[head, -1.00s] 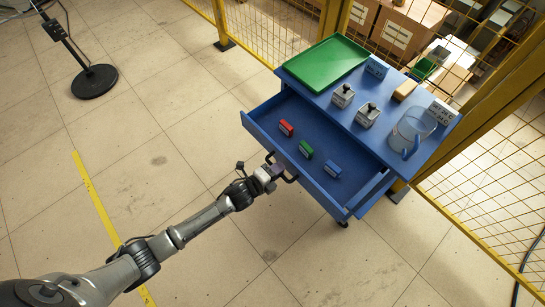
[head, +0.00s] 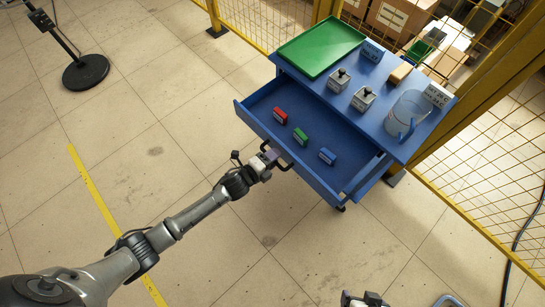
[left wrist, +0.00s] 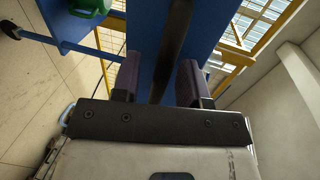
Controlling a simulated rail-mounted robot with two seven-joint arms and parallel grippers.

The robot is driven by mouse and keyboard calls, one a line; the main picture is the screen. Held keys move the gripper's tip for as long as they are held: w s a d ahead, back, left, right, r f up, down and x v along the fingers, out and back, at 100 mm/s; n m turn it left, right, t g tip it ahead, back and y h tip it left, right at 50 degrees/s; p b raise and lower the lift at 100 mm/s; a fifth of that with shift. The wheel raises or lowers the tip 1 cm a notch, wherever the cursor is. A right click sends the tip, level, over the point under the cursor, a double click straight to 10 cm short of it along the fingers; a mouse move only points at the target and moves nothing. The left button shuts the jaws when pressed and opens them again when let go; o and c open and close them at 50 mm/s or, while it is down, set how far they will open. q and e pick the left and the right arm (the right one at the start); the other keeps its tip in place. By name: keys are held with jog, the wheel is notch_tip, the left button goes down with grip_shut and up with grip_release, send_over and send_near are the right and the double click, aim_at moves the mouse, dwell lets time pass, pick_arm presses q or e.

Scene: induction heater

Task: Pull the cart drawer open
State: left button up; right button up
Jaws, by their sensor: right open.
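The blue cart (head: 395,128) stands by the yellow fence with its drawer (head: 290,148) pulled well out. A black handle (head: 286,164) is on the drawer front. My left gripper (head: 272,158) is at this handle. In the left wrist view the two fingers of my left gripper (left wrist: 160,82) stand apart on either side of the dark handle bar (left wrist: 173,45), with a gap showing between the bar and the left finger. My right gripper (head: 364,299) is only partly in view at the bottom edge, open and away from the cart.
The drawer holds a red block (head: 280,115), a green block (head: 301,136) and a blue block (head: 327,156). On the cart top are a green tray (head: 320,47), small grey boxes and a clear jug (head: 407,115). The floor in front is clear. A black stand (head: 86,72) is far left.

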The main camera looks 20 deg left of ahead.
pick_arm(q)
jog(key=p+v, duration=0.3)
jog(key=v, duration=1)
jog(key=shift+s+a, duration=0.2)
jog(key=shift+s, duration=0.15)
